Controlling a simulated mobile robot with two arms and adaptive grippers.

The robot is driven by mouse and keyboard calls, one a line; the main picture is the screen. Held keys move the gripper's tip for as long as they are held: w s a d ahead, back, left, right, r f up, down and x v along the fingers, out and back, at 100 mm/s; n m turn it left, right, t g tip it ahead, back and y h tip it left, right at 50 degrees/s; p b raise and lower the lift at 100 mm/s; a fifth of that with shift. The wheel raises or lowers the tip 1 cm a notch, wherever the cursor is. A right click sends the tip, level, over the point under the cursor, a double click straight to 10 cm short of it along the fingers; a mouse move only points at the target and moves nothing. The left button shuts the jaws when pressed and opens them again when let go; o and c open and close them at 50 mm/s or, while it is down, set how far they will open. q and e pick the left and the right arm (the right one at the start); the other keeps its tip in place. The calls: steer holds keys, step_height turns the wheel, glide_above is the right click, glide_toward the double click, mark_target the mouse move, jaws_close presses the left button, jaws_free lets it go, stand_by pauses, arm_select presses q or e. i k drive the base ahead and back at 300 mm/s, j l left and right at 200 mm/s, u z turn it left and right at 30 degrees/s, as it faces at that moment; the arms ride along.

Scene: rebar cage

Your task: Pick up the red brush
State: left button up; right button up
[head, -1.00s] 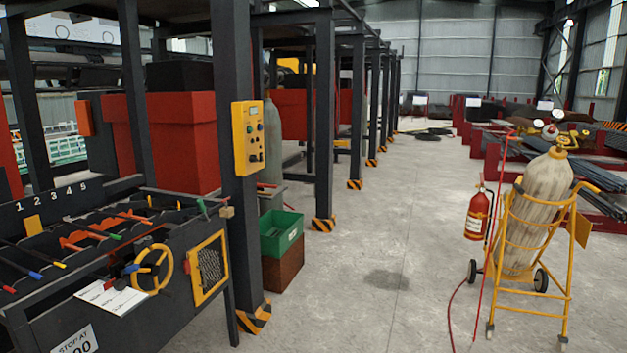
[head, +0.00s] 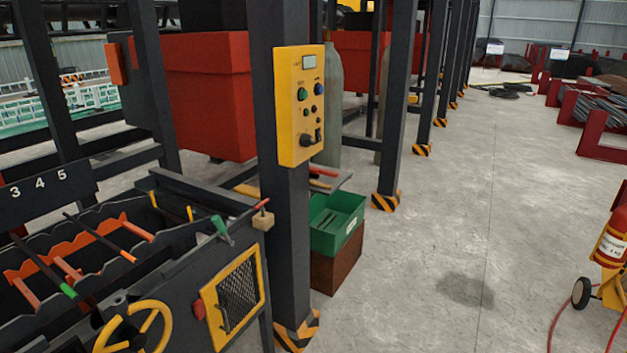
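I cannot clearly make out a red brush. A small tool with a thin red handle and a tan block (head: 263,219) sits at the right corner of the black machine (head: 185,285); whether it is a brush I cannot tell. A thin red item (head: 322,172) lies on a grey shelf (head: 338,180) behind the post, partly hidden. A small red part (head: 199,311) is on the machine's side by the yellow mesh panel. Neither of my grippers is in view.
A dark post (head: 290,230) with a yellow control box (head: 300,105) stands beside the machine. A green bin (head: 336,222) rests on a brown box (head: 335,268) behind it. A fire extinguisher (head: 610,238) is at the right edge. The concrete floor (head: 430,240) between is clear.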

mark_target(314, 171)
steer(key=i+u, duration=0.15)
steer(key=u, duration=3.1)
steer(key=z, duration=3.25)
steer(key=i+u, duration=0.1)
steer(key=u, duration=0.5)
steer(key=i+l+u, duration=0.2)
steer(key=l+u, duration=0.2)
steer(key=l, duration=0.2)
steer(key=i+l+u, duration=0.1)
steer(key=l+u, duration=0.3)
steer(key=l, duration=0.25)
steer(key=l+u, duration=0.4)
steer(key=l, duration=0.2)
